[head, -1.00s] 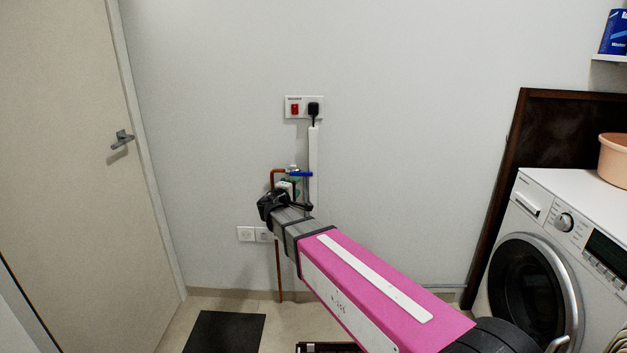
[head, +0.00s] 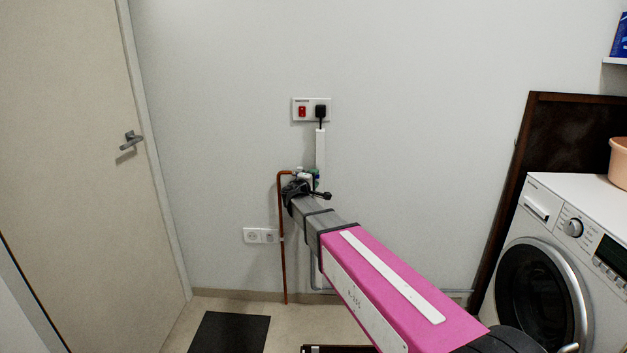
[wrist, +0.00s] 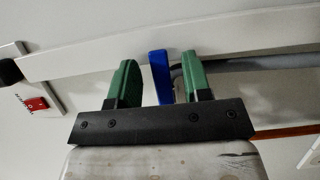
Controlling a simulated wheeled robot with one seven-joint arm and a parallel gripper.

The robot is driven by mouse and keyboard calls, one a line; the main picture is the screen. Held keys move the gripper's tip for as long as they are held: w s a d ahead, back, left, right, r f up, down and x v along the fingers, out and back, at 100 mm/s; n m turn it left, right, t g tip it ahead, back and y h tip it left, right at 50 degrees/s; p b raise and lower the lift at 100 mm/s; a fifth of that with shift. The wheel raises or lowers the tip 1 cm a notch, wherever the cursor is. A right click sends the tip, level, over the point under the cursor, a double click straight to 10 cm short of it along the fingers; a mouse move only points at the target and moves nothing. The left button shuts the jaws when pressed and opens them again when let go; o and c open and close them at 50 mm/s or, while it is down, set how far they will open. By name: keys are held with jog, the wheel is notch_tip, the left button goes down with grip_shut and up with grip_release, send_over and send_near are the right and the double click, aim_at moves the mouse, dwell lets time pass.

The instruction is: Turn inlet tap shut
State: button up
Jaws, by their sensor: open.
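The inlet tap's blue lever (wrist: 158,76) shows in the wrist view between the two green fingers of my open gripper (wrist: 162,78). I cannot tell how deep the lever sits between the fingers. In the head view my gripper (head: 314,176) is at the wall by the top of the copper pipe (head: 282,230).
A red switch and black plug sit on a wall plate (head: 311,110) above, with white trunking (head: 320,150) below it. Wall sockets (head: 261,236) are at lower left. A washing machine (head: 545,260) stands at right, a door (head: 85,150) at left. A dark mat (head: 230,332) lies on the floor.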

jog(key=shift+c, duration=0.3)
grip_shut()
